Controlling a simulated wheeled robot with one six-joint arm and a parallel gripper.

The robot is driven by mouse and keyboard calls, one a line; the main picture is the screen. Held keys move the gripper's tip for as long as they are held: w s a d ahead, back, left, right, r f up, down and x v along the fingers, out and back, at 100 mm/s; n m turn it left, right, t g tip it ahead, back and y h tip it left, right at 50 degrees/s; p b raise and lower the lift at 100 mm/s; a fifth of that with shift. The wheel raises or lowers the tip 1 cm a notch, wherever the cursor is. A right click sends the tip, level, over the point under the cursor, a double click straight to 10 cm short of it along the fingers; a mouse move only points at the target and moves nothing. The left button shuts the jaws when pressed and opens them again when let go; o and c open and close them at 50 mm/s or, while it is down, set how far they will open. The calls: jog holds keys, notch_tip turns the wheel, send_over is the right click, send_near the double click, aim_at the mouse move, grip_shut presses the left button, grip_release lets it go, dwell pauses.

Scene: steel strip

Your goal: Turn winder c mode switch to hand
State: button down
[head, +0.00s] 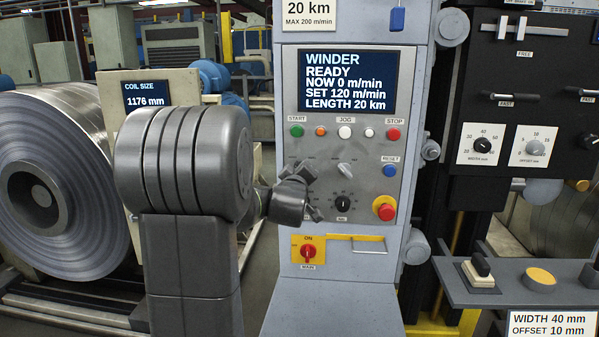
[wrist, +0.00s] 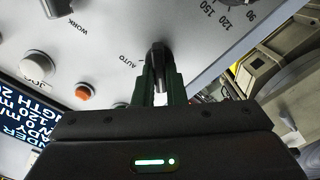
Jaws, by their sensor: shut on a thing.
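The winder panel (head: 370,185) is a grey upright cabinet face in the head view. My gripper (head: 306,178) is at the left part of this panel, below the green start button, and hides what lies behind it. In the wrist view my gripper (wrist: 160,82) is shut on a dark switch knob (wrist: 156,52), with its two fingers on either side. The word AUTO is printed next to this knob. A HAND label is not visible, being hidden or out of view. I cannot tell clearly which way the knob points.
Close by on the panel are a grey selector (head: 345,170), a black dial (head: 343,202), a blue reset button (head: 389,171) and a red stop mushroom (head: 384,208). A red main switch (head: 308,252) sits below. The orange button (wrist: 83,92) is near my fingers.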

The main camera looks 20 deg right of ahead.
jog(key=c, duration=1.5)
grip_release()
jog(key=v, duration=1.4)
jog(key=shift+d, duration=0.1)
jog(key=shift+w+d, duration=0.1)
jog(key=x, duration=1.3)
jog(key=shift+w, duration=0.3)
